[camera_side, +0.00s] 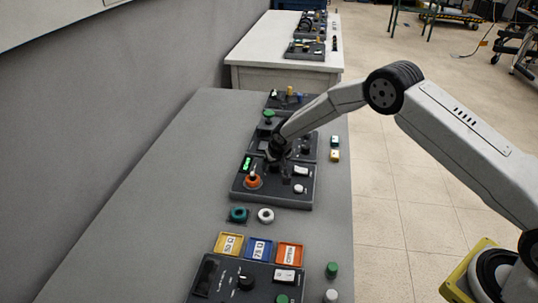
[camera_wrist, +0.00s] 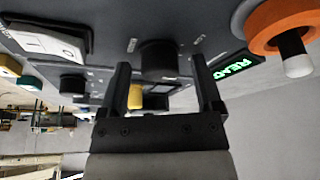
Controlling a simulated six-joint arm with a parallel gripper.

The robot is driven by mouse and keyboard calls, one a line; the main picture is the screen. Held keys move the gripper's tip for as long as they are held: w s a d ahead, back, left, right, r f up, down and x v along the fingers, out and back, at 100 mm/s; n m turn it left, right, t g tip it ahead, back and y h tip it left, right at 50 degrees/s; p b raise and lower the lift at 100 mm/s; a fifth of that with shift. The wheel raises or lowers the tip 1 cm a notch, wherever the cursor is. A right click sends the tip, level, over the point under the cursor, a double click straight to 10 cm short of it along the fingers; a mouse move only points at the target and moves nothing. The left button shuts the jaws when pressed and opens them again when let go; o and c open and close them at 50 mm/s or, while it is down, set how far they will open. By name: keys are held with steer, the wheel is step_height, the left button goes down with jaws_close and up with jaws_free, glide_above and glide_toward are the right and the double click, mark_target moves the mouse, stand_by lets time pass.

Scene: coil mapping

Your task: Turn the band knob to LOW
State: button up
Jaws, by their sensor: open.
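My gripper (camera_wrist: 161,66) is open, with one finger on each side of a round black knob (camera_wrist: 158,58) on the dark control panel (camera_wrist: 205,45). I take this to be the band knob, but its markings are too small to read. I cannot tell whether either finger touches it. In the side view my gripper (camera_side: 277,157) reaches down over the panel (camera_side: 275,199) and mostly hides the knob.
A green lit display (camera_wrist: 235,67), an orange ring around a white-tipped post (camera_wrist: 290,25) and a white rocker switch (camera_wrist: 48,40) flank the knob. Coloured trays (camera_side: 259,250) and another panel stand nearer.

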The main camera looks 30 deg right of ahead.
jaws_close()
steer(key=shift+n+y, duration=0.4)
steer(key=shift+n, duration=0.5)
steer(key=shift+d+n+y, duration=0.1)
steer(key=shift+n+y, duration=0.5)
steer(key=shift+n, duration=1)
steer(key=shift+d+n+y, duration=0.1)
steer(key=shift+n+y, duration=0.5)
steer(key=shift+n, duration=1.5)
